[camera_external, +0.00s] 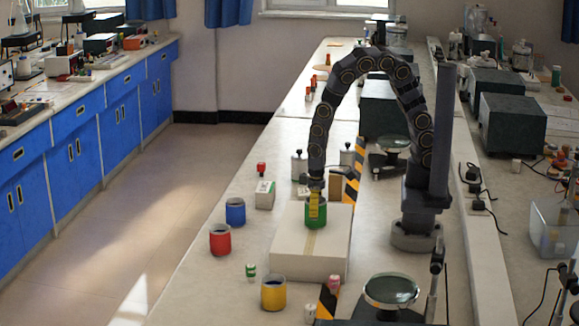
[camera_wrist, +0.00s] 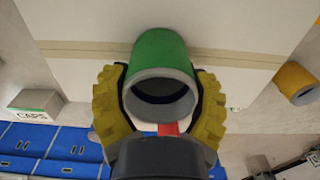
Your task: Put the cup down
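A green cup (camera_external: 317,222) is at the top of a pale cardboard box (camera_external: 290,262) on the bench. In the wrist view the green cup (camera_wrist: 160,52) shows its grey rim and dark open mouth towards the camera. My gripper (camera_external: 315,205) reaches down over it from above. In the wrist view the yellow ribbed fingers of my gripper (camera_wrist: 160,95) hug the cup on both sides. The cup looks upright in the external view. I cannot tell whether its base touches the box top.
A blue cup (camera_external: 235,214) and a red cup (camera_external: 220,243) stand left of the box. A yellow cup (camera_external: 273,296) stands in front. A small white box (camera_external: 265,200), metal weights and a round glass-topped stand (camera_external: 391,291) are nearby.

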